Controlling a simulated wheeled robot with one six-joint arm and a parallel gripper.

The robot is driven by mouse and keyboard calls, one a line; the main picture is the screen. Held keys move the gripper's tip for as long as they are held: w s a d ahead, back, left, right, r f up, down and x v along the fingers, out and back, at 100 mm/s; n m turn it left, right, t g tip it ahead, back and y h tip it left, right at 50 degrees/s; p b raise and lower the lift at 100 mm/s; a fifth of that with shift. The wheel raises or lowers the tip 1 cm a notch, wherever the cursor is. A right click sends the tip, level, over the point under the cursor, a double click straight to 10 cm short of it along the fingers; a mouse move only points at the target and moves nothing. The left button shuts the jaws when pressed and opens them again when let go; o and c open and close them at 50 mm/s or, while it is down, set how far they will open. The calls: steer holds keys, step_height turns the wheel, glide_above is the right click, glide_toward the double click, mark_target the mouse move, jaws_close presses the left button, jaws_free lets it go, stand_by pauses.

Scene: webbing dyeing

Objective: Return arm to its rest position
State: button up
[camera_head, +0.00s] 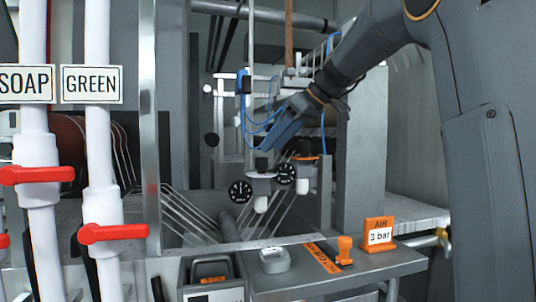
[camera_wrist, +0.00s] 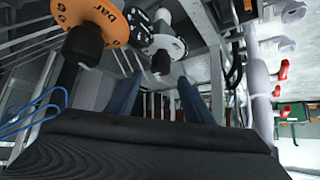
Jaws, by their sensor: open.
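My gripper (camera_head: 276,137) is at the end of my arm in the head view, pointing down and left. Its two blue fingers also show in the wrist view (camera_wrist: 158,98), spread apart with nothing between them. In the head view it is just above the two air regulators, one with a black knob (camera_head: 262,164) and one with an orange ring (camera_head: 306,158). In the wrist view the orange ring with its black knob (camera_wrist: 85,42) and the white-ringed regulator (camera_wrist: 158,40) are close beyond the fingers. Whether the fingers touch either cannot be told.
Two dial gauges (camera_head: 241,191) sit by the regulators. Blue hoses (camera_head: 262,127) hang near the gripper. White pipes with red valve handles (camera_head: 113,233) stand left, labelled SOAP (camera_head: 25,84) and GREEN (camera_head: 92,84). An orange "AIR 3 bar" sign (camera_head: 379,232) stands on a grey ledge at lower right.

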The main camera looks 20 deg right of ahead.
steer(key=shift+s+d+r, duration=0.3)
steer(key=shift+r, duration=0.1)
